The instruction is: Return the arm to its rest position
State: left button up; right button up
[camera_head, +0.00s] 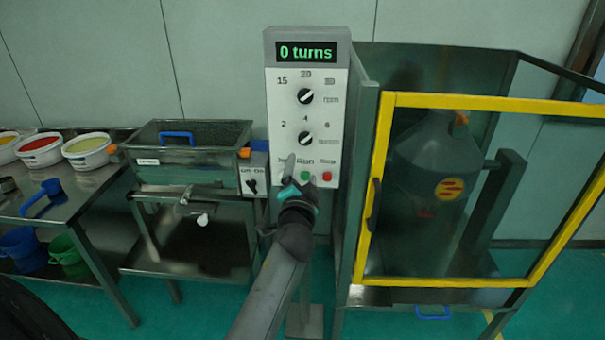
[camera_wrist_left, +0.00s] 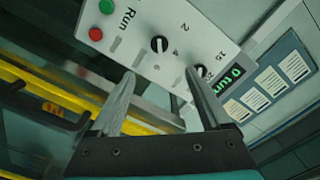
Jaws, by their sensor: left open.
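My left gripper (camera_head: 292,170) is in front of the lower part of the control panel (camera_head: 321,120), near its row of buttons. In the left wrist view its two fingers (camera_wrist_left: 160,85) are apart with nothing between them. The panel's display (camera_head: 306,52) reads "0 turns". Below it are two black knobs, a green button (camera_head: 305,176) and a red button (camera_head: 327,176). In the left wrist view the panel (camera_wrist_left: 150,30) lies beyond the fingertips; I cannot tell whether they touch it. My right gripper is not in view.
A yellow-framed guard door (camera_head: 480,104) with a grey vessel (camera_head: 432,165) behind it stands right of the panel. A sieve box (camera_head: 190,155) on a metal stand is to the left. A table at far left holds tubs (camera_head: 87,150) and a blue scoop (camera_head: 42,195).

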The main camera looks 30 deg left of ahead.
pick_arm(q)
jog(key=shift+f, duration=0.1)
jog(key=s+d+f+g+h+b, duration=0.15)
jog(key=s+d+f, duration=0.25)
jog(key=f, duration=0.9)
jog(key=s+d+f+g+h+b, duration=0.1)
jog(key=s+d+f+g+h, duration=0.3)
jog(key=f, duration=0.9)
jog(key=s+d+f+g+h+b, duration=0.1)
jog(key=s+d+f+b, duration=0.3)
jog(key=f, duration=0.9)
jog(key=s+d+f+g, duration=0.1)
jog(key=s+f+g, duration=0.1)
jog(key=s+f, duration=0.5)
jog(key=s+d+f+n+g+h+b, duration=0.1)
jog(key=s+f+g, duration=0.2)
jog(key=s, duration=1.5)
jog(key=s+d+f+g+h, duration=0.1)
jog(key=s+f+g, duration=0.2)
jog(key=s+f, duration=0.8)
jog(key=shift+s+d+f+n+b, duration=0.3)
jog(key=shift+s+d+n+b, duration=0.1)
jog(key=shift+s, duration=0.6)
jog(key=shift+h, duration=0.25)
jog(key=shift+c, duration=0.4)
